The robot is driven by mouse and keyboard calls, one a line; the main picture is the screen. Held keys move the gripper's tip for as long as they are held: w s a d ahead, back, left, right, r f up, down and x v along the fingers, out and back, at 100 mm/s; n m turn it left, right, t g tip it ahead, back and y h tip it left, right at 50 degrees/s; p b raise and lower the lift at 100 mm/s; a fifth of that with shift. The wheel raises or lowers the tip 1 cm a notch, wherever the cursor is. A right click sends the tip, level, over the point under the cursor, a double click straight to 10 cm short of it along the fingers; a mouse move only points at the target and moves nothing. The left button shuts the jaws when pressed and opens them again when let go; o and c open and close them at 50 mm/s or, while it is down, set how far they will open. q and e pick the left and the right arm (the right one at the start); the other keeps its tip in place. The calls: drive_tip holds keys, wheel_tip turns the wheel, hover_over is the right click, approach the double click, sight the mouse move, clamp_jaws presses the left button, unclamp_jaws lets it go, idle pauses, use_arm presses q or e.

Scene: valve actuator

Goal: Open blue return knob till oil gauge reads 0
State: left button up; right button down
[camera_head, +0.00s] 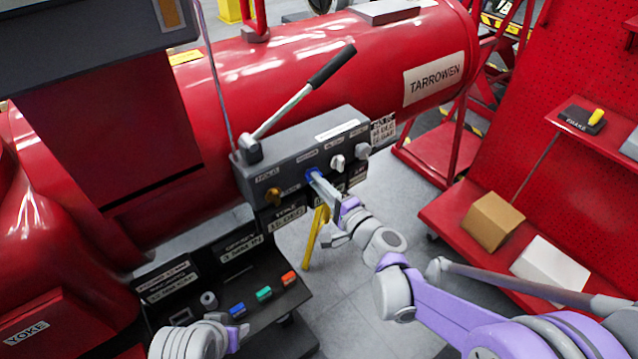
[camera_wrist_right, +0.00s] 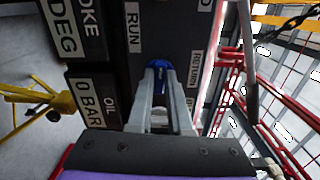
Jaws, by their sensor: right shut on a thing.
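The blue return knob (camera_head: 313,174) is on the front of the grey valve block (camera_head: 300,150). It also shows in the right wrist view (camera_wrist_right: 157,66), between my fingertips. My right gripper (camera_head: 318,180) is shut on this knob, with its fingers reaching it from the front. In the wrist view the oil gauge (camera_wrist_right: 92,100) reads 0 BAR; in the head view my right gripper and arm hide most of it. My left arm shows at the bottom left, with a purple part (camera_head: 234,338) at its end; its fingers cannot be made out.
A long lever (camera_head: 300,100) rises from the block. A red shelf with boxes (camera_head: 492,220) stands right.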

drive_tip(key=c, duration=0.8)
unclamp_jaws()
drive_tip(key=shift+c, duration=0.2)
drive_tip(key=v, duration=1.1)
drive_tip(key=shift+a, duration=0.1)
